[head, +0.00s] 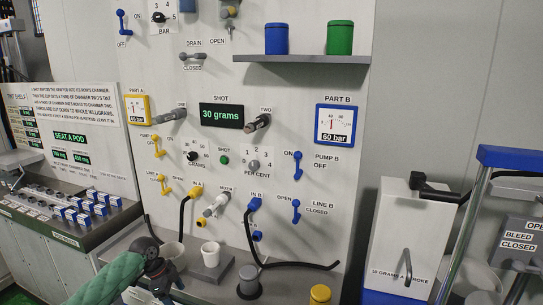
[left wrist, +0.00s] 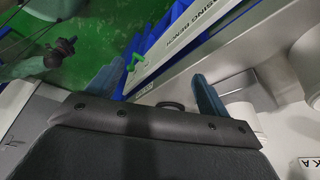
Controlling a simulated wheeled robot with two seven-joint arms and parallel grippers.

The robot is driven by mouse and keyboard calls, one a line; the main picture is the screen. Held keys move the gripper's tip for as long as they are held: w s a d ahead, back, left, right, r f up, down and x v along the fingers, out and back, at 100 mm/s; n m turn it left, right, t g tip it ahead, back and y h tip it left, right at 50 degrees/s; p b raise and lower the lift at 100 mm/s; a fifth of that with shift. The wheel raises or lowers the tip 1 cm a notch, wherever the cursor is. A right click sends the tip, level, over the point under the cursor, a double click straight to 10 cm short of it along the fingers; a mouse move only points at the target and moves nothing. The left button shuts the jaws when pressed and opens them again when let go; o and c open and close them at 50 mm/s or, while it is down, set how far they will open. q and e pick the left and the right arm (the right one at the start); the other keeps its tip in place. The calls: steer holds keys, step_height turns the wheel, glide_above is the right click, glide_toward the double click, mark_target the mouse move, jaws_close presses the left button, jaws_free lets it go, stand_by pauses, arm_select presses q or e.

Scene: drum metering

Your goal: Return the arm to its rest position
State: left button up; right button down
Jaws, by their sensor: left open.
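My left arm, in a green sleeve, comes in at the lower left of the head view. My left gripper (head: 168,284) is in front of the grey ledge at the foot of the panel, just below a white cup. In the left wrist view the left gripper (left wrist: 152,88) shows two blue-grey fingers spread apart with nothing between them. Beyond them are a bench edge with lettering and a green floor. My right gripper is in neither view.
Black hoses (head: 300,265) hang from the panel (head: 290,80). A pod rack (head: 85,205) is at left; a white pump box (head: 411,240) is at right.

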arm_select(q)
steer(key=s+d+f+n+t, duration=0.1)
steer(key=s+d+f+n, duration=0.1)
steer(key=s+d+f, duration=0.45)
steer(key=s+d+f+n, duration=0.35)
steer(key=s+d, duration=0.35)
steer(key=s, duration=0.5)
steer(key=s+a+r+n+t+y, duration=0.15)
steer(key=s+n, duration=0.35)
steer(key=s, duration=0.7)
steer(key=s+a+r+n+t+y, duration=0.1)
steer(key=s+a+r+n+y, duration=0.3)
steer(key=s, duration=0.7)
steer(key=w+d+f+g+h, duration=0.1)
steer(key=d+f, duration=0.1)
steer(key=f, duration=1.2)
steer(key=d+f+h, duration=0.1)
steer(key=d+f, duration=0.1)
steer(key=f, duration=1.2)
steer(key=s+f, duration=0.3)
steer(key=f, duration=0.6)
steer(key=s+f+g, duration=0.1)
steer(key=s+f, duration=0.2)
steer(key=f, duration=0.7)
steer(key=shift+s+d+f, duration=0.15)
steer(key=shift+s, duration=0.15)
steer(key=shift+w, duration=0.1)
